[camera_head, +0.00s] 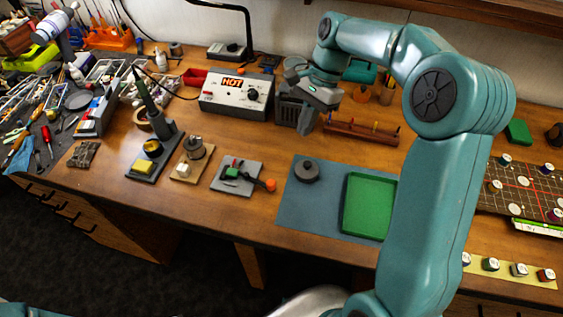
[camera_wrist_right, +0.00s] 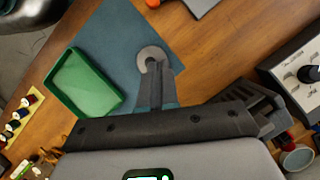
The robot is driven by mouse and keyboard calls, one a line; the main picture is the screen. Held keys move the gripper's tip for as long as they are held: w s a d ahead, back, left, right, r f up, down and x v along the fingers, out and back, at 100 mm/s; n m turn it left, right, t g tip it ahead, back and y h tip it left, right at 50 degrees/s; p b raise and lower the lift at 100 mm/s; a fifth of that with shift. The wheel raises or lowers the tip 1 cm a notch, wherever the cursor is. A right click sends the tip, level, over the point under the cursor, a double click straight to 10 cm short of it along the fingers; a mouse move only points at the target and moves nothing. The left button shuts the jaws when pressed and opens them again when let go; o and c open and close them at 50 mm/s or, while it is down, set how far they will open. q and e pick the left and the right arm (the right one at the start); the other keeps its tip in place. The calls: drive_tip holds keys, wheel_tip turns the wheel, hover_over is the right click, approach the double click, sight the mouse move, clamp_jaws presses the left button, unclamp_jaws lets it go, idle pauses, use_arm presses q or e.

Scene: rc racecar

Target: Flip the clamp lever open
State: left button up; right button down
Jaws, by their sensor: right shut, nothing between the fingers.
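The clamp is a grey plate (camera_head: 238,177) with a small green block (camera_head: 233,172) on it, near the front middle of the bench. Its dark lever reaches right over the plate's edge and ends in an orange knob (camera_head: 270,185). The knob (camera_wrist_right: 152,3) and a corner of the plate (camera_wrist_right: 201,5) show at the top edge of the wrist view; the rest is cut off there. My right gripper (camera_head: 307,128) is shut and empty, above the bench, behind and to the right of the clamp, apart from it. My left gripper is not in view.
A blue mat (camera_head: 290,215) right of the clamp holds a dark grey disc (camera_head: 306,168) and a green tray (camera_head: 350,205). Left of the clamp stand a small wooden block fixture (camera_head: 190,172) and a soldering iron stand (camera_head: 150,160). A white HOT station (camera_head: 235,92) stands behind.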

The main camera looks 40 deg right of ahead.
drive_tip(key=shift+s+a+r, duration=0.1)
drive_tip(key=shift+s+a, duration=0.05)
drive_tip(key=x, duration=1)
drive_tip(key=shift+s+p, duration=0.1)
drive_tip(key=shift+p, duration=0.2)
drive_tip(key=shift+s+a+p, duration=0.15)
drive_tip(key=shift+a+p, duration=0.15)
drive_tip(key=shift+a, duration=0.65)
drive_tip(key=shift+s+a+p, duration=0.15)
drive_tip(key=shift+a+p, duration=0.1)
drive_tip(key=shift+a, duration=0.75)
drive_tip(key=shift+w, duration=0.15)
drive_tip(key=shift+a, duration=0.1)
